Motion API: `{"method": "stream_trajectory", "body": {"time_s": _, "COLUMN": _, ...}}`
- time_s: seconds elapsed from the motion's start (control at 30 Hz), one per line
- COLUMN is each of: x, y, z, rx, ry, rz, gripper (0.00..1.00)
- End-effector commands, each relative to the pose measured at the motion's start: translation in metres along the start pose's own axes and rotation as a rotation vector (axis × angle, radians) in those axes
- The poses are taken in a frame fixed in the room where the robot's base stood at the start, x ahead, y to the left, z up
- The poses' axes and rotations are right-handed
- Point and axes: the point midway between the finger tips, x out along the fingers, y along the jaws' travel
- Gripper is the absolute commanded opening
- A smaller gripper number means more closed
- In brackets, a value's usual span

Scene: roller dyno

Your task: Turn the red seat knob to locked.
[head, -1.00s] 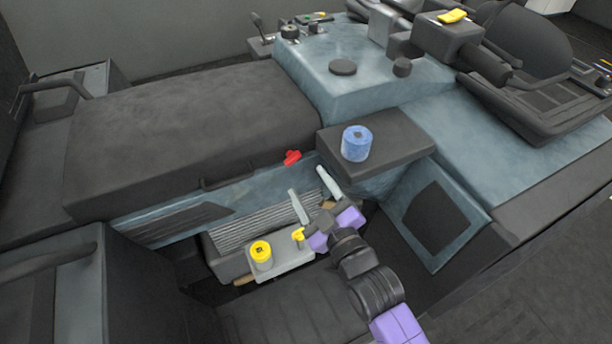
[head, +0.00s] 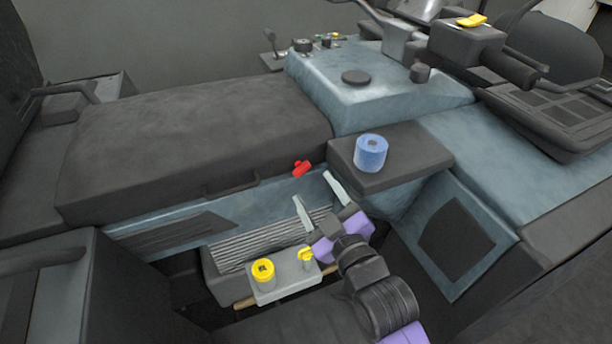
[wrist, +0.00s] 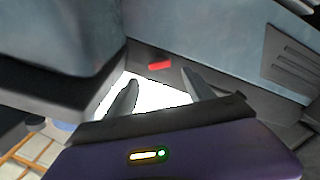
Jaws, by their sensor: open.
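The red seat knob (head: 302,168) sits on the blue-grey side panel just under the front edge of the dark seat (head: 200,140). In the wrist view the red knob (wrist: 160,65) shows beyond and between my fingertips. My gripper (head: 317,188) is open and empty, with its two pale fingers pointing up toward the panel. The fingers are below and to the right of the knob, apart from it in the head view. In the wrist view my gripper (wrist: 160,82) shows a bright white gap between its fingers. The knob's lock marking is too small to read.
A blue roll (head: 371,153) stands on a dark ledge (head: 410,165) right of the knob. Below are a ribbed grey block (head: 262,245) and a yellow cap (head: 263,271) with a smaller yellow knob (head: 305,254). A dark handle (head: 232,184) is left of the knob.

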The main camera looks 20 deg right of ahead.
Motion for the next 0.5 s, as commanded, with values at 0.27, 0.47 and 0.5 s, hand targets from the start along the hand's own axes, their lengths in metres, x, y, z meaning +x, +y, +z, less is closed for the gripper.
{"method": "stream_trajectory", "body": {"time_s": 0.27, "x": 0.042, "y": 0.0, "z": 0.0, "rx": 0.0, "ry": 0.0, "rz": 0.0, "gripper": 0.62}}
{"method": "stream_trajectory", "body": {"time_s": 0.47, "x": 0.057, "y": 0.0, "z": 0.0, "rx": 0.0, "ry": 0.0, "rz": 0.0, "gripper": 0.62}}
{"method": "stream_trajectory", "body": {"time_s": 0.5, "x": 0.058, "y": 0.0, "z": -0.001, "rx": 0.0, "ry": 0.001, "rz": 0.0, "gripper": 0.62}}
